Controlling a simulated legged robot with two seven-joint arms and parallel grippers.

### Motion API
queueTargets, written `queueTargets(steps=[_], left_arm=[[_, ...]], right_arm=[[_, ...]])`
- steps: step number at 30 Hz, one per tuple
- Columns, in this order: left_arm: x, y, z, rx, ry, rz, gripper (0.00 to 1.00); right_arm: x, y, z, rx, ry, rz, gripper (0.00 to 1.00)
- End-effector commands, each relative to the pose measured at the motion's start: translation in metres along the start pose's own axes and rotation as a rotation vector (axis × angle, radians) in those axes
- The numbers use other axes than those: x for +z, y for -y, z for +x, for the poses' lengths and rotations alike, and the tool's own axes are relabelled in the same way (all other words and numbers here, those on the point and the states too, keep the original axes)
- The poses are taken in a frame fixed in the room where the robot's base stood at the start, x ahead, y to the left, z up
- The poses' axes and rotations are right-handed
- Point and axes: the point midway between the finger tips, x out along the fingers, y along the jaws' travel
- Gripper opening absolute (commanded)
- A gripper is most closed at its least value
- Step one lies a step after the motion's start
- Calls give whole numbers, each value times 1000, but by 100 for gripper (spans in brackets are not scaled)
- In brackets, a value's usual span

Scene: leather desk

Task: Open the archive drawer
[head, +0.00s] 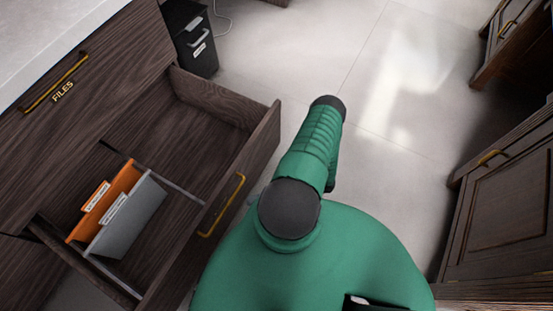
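A dark wooden drawer stands pulled out on the left, its front panel (243,178) well away from the cabinet. Its gold handle (222,206) is free, with no gripper on it. Inside are an orange folder (125,178) and a grey folder (140,212), both with white tabs. Above it, a closed front (85,115) carries a gold handle (56,82) and the word FILES. My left gripper is not in view.
A black bin-like box (187,40) stands on the floor behind the drawer. Dark cabinets with gold handles (492,158) line the right side. The pale tiled floor (385,110) between is clear. My green body fills the lower middle, close to the drawer front.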

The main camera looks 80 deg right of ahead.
Motion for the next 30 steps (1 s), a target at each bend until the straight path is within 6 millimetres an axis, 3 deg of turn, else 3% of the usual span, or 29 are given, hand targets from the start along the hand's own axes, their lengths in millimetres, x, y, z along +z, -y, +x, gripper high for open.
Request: queueTargets(steps=[4,10,26,30], left_arm=[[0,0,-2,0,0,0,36],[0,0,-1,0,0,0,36],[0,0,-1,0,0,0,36],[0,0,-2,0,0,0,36]], right_arm=[[0,2,-41,-4,2,-3,20],[0,2,-71,-2,0,-1,20],[1,1,-75,-5,-11,-5,20],[16,-8,-65,-76,-207,-109,20]])
